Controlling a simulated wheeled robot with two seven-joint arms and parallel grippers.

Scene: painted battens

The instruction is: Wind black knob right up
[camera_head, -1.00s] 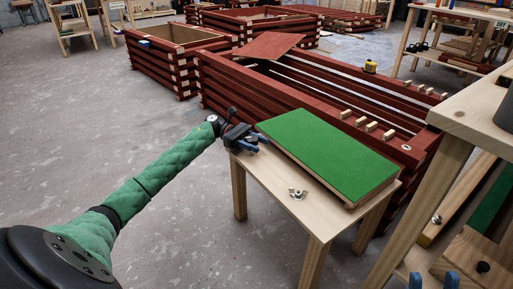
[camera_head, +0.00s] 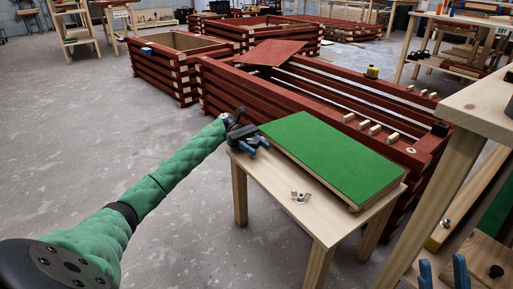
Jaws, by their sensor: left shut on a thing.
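A small round black knob (camera_head: 497,271) sits on a wooden board at the bottom right. My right gripper (camera_head: 442,274) shows only as two blue fingertips at the bottom edge, open and empty, left of the knob and apart from it. My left gripper (camera_head: 256,143) is at the left corner of a green-topped board (camera_head: 335,152) on a small wooden table (camera_head: 262,190). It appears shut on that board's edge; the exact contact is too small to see.
A small metal fitting (camera_head: 300,197) lies on the table. A bolt (camera_head: 446,223) is on the wooden frame at right. A pale wooden bench (camera_head: 455,160) stands at right. Red batten frames (camera_head: 225,85) stand behind. The grey floor (camera_head: 110,140) at left is clear.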

